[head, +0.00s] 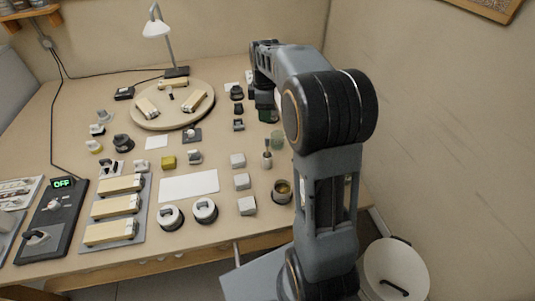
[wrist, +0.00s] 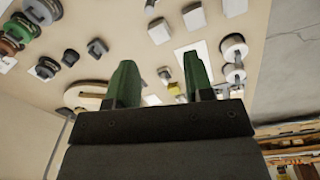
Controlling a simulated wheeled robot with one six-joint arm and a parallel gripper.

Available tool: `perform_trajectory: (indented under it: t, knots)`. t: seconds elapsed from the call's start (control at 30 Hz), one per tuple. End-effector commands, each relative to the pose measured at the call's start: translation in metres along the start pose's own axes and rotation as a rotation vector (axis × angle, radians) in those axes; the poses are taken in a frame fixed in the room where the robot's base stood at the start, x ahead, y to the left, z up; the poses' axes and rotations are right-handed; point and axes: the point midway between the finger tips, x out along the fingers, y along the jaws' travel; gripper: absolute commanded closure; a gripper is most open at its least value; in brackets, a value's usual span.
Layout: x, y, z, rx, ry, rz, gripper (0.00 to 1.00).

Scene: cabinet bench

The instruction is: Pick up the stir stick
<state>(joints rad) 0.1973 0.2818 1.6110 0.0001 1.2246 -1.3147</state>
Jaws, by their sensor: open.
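A thin upright stick (head: 267,145), which looks like the stir stick, stands in a small grey holder (head: 267,160) on the right part of the bench. It is small, and I cannot make out its ends. My gripper (head: 267,114) is above the back right of the bench, behind the stick in the head view and apart from it. In the wrist view my gripper (wrist: 160,80) shows two green fingers spread apart with nothing held between them. I cannot single out the stick in the wrist view.
A pale green cup (head: 277,139) stands just behind the stick, and a dark cup (head: 282,193) in front. Light blocks (head: 241,181) stand to the left. A round board (head: 173,118) and a lamp (head: 157,28) are further back. A white bin (head: 396,272) is at lower right.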

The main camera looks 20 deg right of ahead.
Motion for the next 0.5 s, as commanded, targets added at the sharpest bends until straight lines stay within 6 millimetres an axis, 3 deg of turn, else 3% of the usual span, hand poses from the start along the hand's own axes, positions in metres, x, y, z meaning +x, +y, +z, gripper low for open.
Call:
perform_trajectory:
  t: [0.17, 0.5]
  knots:
    - [0.025, 0.016, 0.004, -0.087, -0.006, -0.028, 0.52]
    - [0.082, 0.016, 0.005, -0.098, -0.006, -0.029, 0.52]
